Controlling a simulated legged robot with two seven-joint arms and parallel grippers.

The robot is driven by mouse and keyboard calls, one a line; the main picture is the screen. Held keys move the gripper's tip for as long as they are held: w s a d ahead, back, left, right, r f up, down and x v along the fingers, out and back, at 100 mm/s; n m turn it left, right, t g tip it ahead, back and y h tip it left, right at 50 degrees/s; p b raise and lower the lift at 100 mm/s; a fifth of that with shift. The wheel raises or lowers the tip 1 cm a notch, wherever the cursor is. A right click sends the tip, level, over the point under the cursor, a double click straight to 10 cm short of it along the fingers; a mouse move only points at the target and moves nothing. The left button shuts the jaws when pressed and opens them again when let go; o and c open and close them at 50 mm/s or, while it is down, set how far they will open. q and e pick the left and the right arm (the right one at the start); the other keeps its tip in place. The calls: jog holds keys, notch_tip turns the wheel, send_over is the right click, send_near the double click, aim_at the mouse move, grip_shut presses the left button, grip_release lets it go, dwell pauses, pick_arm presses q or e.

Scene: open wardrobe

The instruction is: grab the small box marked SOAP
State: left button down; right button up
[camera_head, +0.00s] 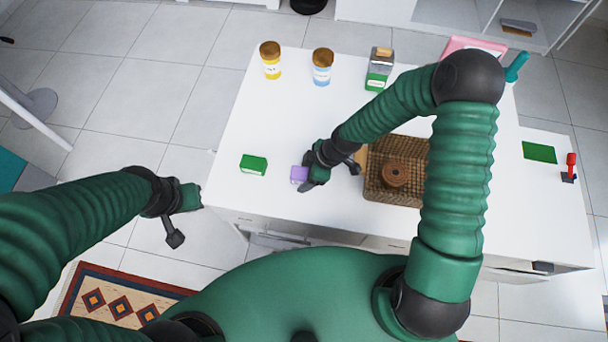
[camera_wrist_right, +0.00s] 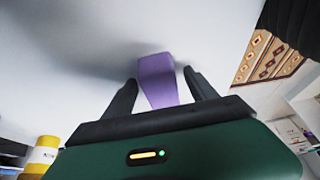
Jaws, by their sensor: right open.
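A small purple box (camera_head: 299,174) stands on the white table near its front edge. A small green box (camera_head: 253,165) stands to its left. I cannot read the lettering on either, so I cannot tell which says SOAP. My right gripper (camera_head: 331,172) is open beside the purple box in the head view. In the right wrist view the purple box (camera_wrist_right: 157,80) lies between the two spread fingers of the right gripper (camera_wrist_right: 158,90), with a gap visible on the right side. My left gripper (camera_head: 182,220) hangs off the table's left edge, and its jaw opening is unclear.
A wicker basket (camera_head: 385,194) with a brown round item (camera_head: 396,173) stands right of my right gripper. A yellow jar (camera_head: 271,60), a blue jar (camera_head: 322,67) and a green-and-grey container (camera_head: 379,69) stand at the back. The table's left middle is clear.

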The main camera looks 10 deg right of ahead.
jog(key=shift+w+f, duration=0.1)
jog(key=shift+a, duration=0.1)
grip_shut()
dwell(0.3)
